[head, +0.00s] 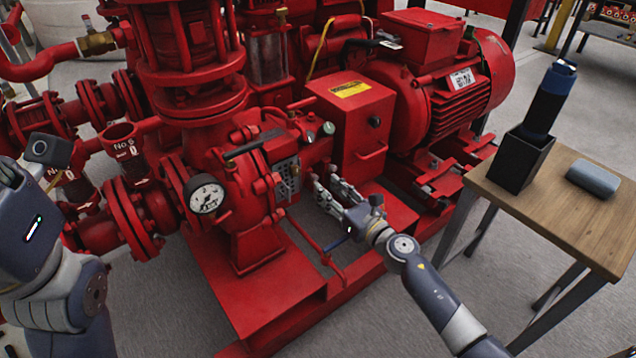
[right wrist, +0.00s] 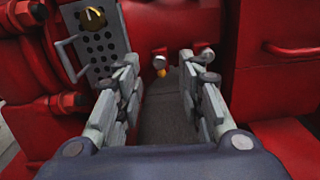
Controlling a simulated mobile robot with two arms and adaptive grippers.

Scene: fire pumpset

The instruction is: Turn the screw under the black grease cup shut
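My right gripper (head: 328,184) is open and empty in front of the red pump housing, left of the red box. In the right wrist view its two grey fingers (right wrist: 158,72) stand wide apart. A silver round knob (right wrist: 207,55) shows just beyond the right finger.
A grey perforated plate (head: 287,178) with a handle is left of the gripper. A pressure gauge (head: 206,197) sits farther left. The red box (head: 352,115) and motor (head: 450,75) are behind and right. A wooden table (head: 560,210) stands at the right. Grey floor is clear in front.

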